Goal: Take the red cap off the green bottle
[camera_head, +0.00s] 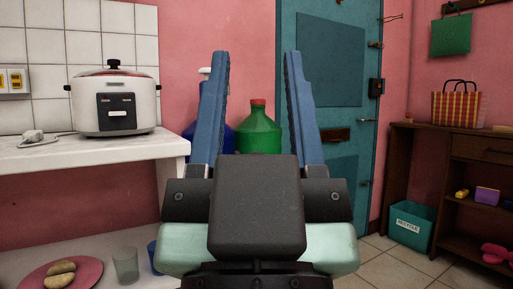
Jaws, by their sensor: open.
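The green bottle (258,134) stands upright beyond my gripper, near the pink wall and left of the teal door. Its red cap (258,108) is on top of it. My gripper (254,60) is open, with its two blue fingers pointing up in the picture. The bottle and cap show between the fingers, farther off, and nothing is held. The gripper's dark body hides the bottle's lower part.
A blue bottle (229,140) with a pale top stands left of the green one, partly behind my left finger. A shelf unit (80,155) at left carries a rice cooker (114,101). Tiled floor (395,262) is free at right, before a teal bin (411,226).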

